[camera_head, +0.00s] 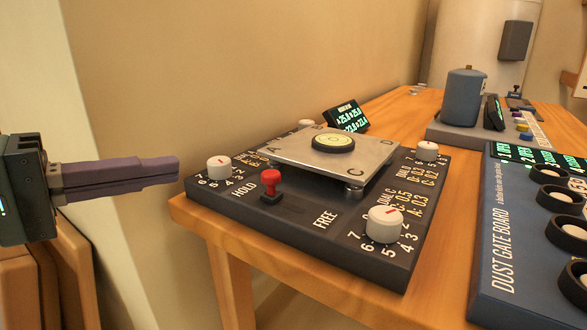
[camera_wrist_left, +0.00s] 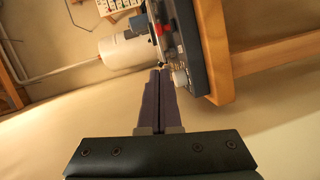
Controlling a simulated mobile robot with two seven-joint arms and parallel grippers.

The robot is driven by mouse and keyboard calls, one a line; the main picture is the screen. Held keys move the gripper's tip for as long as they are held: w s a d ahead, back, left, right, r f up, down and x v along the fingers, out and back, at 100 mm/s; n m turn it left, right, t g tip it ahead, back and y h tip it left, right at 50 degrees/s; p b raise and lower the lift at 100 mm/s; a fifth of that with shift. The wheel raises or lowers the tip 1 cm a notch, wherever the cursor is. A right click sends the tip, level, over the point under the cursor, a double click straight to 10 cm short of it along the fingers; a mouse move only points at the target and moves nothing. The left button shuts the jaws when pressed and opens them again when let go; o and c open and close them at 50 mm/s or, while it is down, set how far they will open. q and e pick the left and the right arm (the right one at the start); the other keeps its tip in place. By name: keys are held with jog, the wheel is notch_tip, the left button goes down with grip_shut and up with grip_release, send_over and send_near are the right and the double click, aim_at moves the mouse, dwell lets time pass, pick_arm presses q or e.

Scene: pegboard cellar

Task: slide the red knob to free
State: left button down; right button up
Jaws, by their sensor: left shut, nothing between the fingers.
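The red knob (camera_head: 270,183) stands upright in a short slot on the front of a dark control board (camera_head: 330,250). It sits at the left end of the slot, beside the word HOLD, with the word FREE to its right. My left gripper (camera_head: 178,168) is shut and empty, left of the board and apart from the knob. In the left wrist view, the shut fingers (camera_wrist_left: 158,75) point towards the board's edge, and a small red spot, likely the knob (camera_wrist_left: 160,30), shows beyond them. My right gripper is not in view.
White dials (camera_head: 384,224) stand at the board's corners, one (camera_head: 219,167) between my gripper and the knob. A metal plate (camera_head: 370,150) with a round level (camera_head: 333,143) sits above the board. A blue dust gate board (camera_head: 510,260) lies to the right on the wooden table (camera_head: 190,215).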

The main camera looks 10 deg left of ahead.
aim_at(271, 186)
pick_arm(q)
jog(key=w+d, duration=0.1)
jog(key=w+d+p, duration=0.1)
jog(key=d, duration=0.1)
jog(key=w+d+f, duration=0.1)
jog(key=w+d, duration=0.1)
jog(key=shift+d+p, duration=0.25)
jog(key=shift+p, duration=0.05)
jog(key=shift+w+d+f, duration=0.1)
jog(key=shift+d+f, duration=0.2)
jog(key=shift+d, duration=0.25)
jog(key=shift+d+r+p, duration=0.15)
jog(key=shift+d+p, duration=0.2)
jog(key=shift+p, duration=0.05)
jog(key=shift+s+d+p, duration=0.3)
jog(key=shift+d+p, duration=0.05)
jog(key=shift+d, duration=0.25)
jog(key=shift+s+d+p, duration=0.25)
jog(key=shift+d+p, duration=0.05)
jog(key=shift+d, duration=0.25)
jog(key=shift+s+d, duration=0.15)
jog(key=shift+d, duration=0.15)
